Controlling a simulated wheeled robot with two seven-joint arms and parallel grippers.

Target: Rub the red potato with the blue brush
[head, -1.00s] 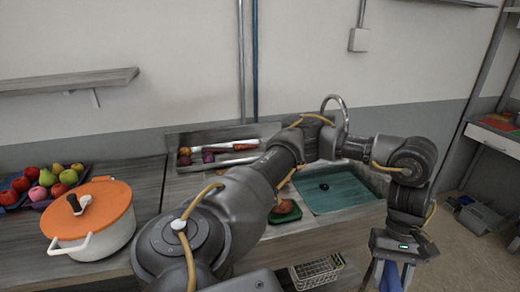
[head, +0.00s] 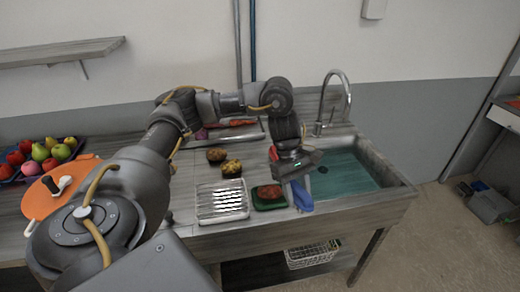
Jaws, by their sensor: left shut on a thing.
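The red potato (head: 269,192) lies on a small green tray (head: 262,205) on the counter, left of the sink. My left gripper (head: 300,179) points down just right of the tray. It is shut on the blue brush (head: 303,197), of which a blue part shows below the jaws. The brush is beside the potato and looks apart from it; its bristles cannot be made out. My right gripper is not in view.
A sink (head: 345,172) with a teal basin and curved faucet (head: 345,95) is to the right. Left of the tray is a white rack (head: 208,208). Brown potatoes (head: 216,155) lie behind it.

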